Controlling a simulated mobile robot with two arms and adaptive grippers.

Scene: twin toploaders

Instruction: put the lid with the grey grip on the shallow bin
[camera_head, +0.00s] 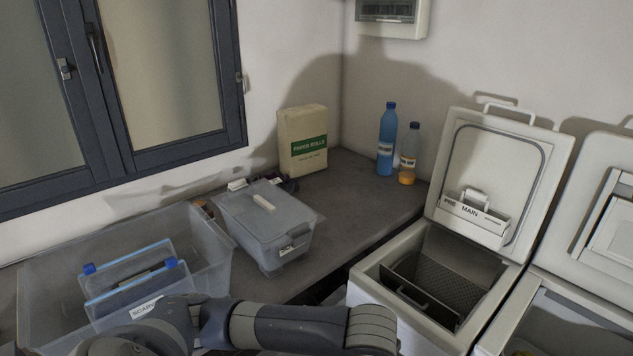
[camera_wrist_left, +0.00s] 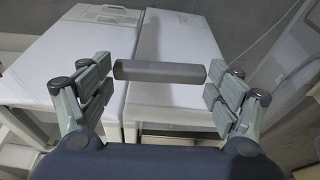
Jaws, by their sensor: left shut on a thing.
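My left gripper (camera_wrist_left: 160,80) is shut on a grey bar-shaped grip (camera_wrist_left: 160,72), with one finger at each end. This looks like the grip of the lid. The lid's own plate cannot be made out. In the head view my left gripper is out of frame; only arm links of mine cross the bottom. A large clear bin (camera_head: 226,268) without a lid stands at the left of the counter, with blue-edged dividers and a label inside. I cannot tell which bin is the shallow one.
Two white toploaders stand at the right with raised lids (camera_head: 499,165); the left one has a dark divided interior (camera_head: 435,285). A carton (camera_head: 302,140), a blue bottle (camera_head: 387,140) and an orange bottle (camera_head: 408,155) stand at the back. The counter (camera_head: 360,210) between is clear.

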